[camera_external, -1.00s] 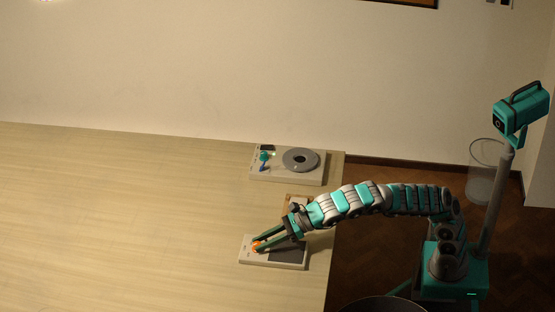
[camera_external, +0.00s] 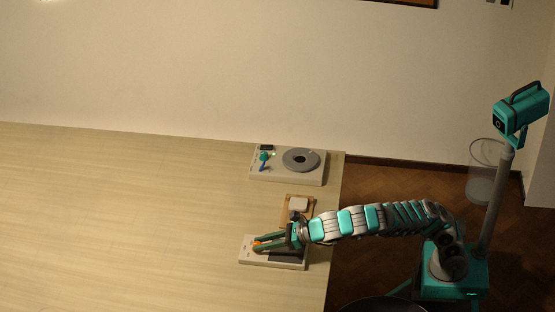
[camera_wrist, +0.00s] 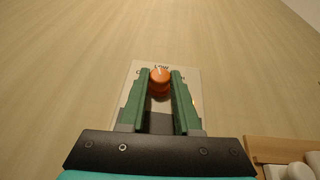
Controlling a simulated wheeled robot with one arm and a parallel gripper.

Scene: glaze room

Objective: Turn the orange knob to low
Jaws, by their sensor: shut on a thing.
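The orange knob (camera_wrist: 160,77) sits on a white panel (camera_wrist: 194,73) on the table. In the wrist view the word LOW is printed just beyond the knob, with other lettering partly hidden at its sides. A pale mark on the knob's top points roughly toward LOW; its exact angle is hard to tell. My gripper (camera_wrist: 160,80) has its two green fingers on either side of the knob, shut on it. In the external view my gripper (camera_external: 256,243) reaches from the right, low over the panel (camera_external: 284,266), and its fingers hide most of the knob.
A second panel (camera_external: 316,178) with a grey disc (camera_external: 300,160) and a teal-and-blue knob (camera_external: 263,160) stands farther back. A wooden board with a white object (camera_external: 299,203) lies between the panels. The table's left side (camera_external: 110,220) is clear.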

